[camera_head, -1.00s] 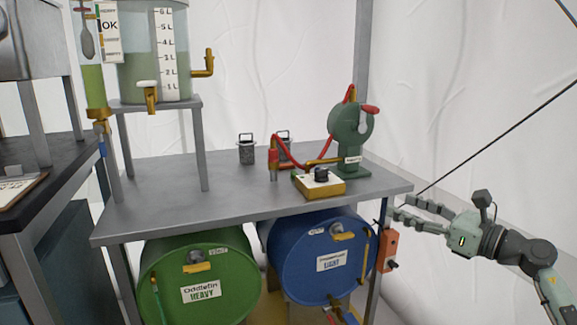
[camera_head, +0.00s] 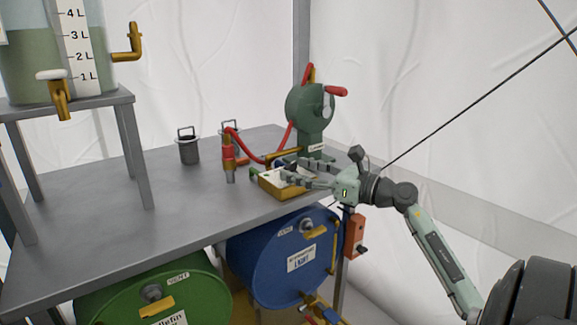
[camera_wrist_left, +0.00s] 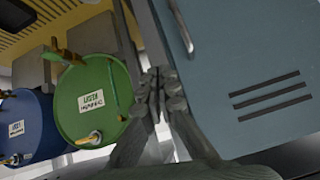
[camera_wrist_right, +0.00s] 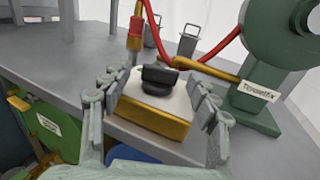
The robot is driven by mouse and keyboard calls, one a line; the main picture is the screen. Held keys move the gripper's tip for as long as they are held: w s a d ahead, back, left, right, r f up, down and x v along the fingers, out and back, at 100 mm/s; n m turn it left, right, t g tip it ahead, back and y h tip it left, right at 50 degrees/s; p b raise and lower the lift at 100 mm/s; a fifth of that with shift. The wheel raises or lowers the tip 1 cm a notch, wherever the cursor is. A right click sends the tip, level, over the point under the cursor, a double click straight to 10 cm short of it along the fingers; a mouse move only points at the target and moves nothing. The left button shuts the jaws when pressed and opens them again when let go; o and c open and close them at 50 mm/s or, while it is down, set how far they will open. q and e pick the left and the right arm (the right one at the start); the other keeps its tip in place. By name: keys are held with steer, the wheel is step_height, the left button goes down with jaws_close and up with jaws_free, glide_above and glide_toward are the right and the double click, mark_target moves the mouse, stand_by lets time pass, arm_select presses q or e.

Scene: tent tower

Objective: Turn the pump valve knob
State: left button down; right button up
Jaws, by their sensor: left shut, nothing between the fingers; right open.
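The pump valve knob (camera_wrist_right: 160,77) is black and sits on a box (camera_wrist_right: 150,118) with a white top and yellow sides, on the grey table. In the head view the box (camera_head: 272,188) is near the table's right edge and my fingers largely hide the knob. My right gripper (camera_head: 284,171) is open around the box. In the right wrist view my right gripper (camera_wrist_right: 155,88) has a finger on each side of box and knob, apart from the knob. The green pump (camera_head: 308,108) stands just behind. My left gripper (camera_wrist_left: 162,85) is shut and empty, seen only in the left wrist view.
A red hose (camera_head: 245,150) runs behind the box to a red and brass fitting (camera_head: 228,155). A grey canister (camera_head: 189,150) stands farther left. Blue (camera_head: 285,262) and green (camera_head: 150,290) barrels lie under the table. A blue-grey panel (camera_wrist_left: 235,60) is close beside my left gripper.

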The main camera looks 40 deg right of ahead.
arm_select(q)
steer(key=shift+s+a+f+g, duration=0.3)
steer(key=shift+s+a+f, duration=0.15)
steer(key=shift+a, duration=0.1)
arm_select(e)
steer(key=shift+x, duration=1.45)
